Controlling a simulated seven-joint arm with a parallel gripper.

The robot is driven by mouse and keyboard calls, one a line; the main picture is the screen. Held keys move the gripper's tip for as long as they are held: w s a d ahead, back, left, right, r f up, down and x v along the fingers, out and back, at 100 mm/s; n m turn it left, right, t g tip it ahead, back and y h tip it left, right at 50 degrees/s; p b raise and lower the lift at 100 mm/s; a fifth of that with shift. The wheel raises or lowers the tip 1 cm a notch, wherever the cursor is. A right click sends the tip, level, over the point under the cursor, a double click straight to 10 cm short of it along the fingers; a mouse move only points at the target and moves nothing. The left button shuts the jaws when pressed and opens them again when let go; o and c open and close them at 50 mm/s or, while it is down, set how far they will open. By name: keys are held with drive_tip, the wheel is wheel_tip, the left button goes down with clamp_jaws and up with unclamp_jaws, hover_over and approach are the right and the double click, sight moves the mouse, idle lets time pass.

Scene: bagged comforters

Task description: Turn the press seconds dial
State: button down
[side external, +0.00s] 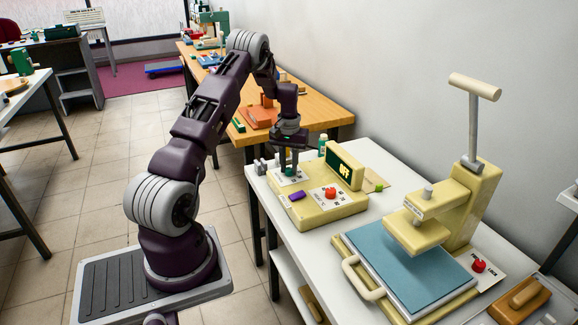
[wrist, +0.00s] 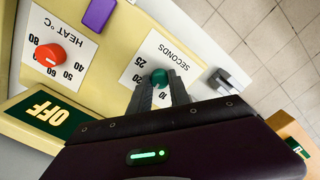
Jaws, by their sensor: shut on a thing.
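The green seconds dial (wrist: 160,77) sits on a white plate marked SECONDS (wrist: 165,52) on the cream control box (side external: 325,212). Numbers such as 10, 20 and 25 show around it in the wrist view. My gripper (wrist: 160,83) points down at the dial and is shut on it, one finger on each side. In the side view my gripper (side external: 289,167) is over the box's far left corner, and the fingers mostly hide the dial. The display (side external: 344,166) reads OFF and also shows in the wrist view (wrist: 42,113).
A red heat dial (side external: 330,192) and a purple button (side external: 297,197) are close by on the box. The cream heat press (side external: 470,190) with its blue pad (side external: 400,265) stands to the right. Small grey clips (wrist: 228,82) lie beside the box. A wooden table (side external: 330,118) stands behind.

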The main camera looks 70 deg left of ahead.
sight(289, 169)
drive_tip(key=shift+m, duration=0.5)
drive_tip(key=c, duration=1.2)
unclamp_jaws()
wheel_tip(289, 169, up, 7)
drive_tip(key=shift+r, duration=0.1)
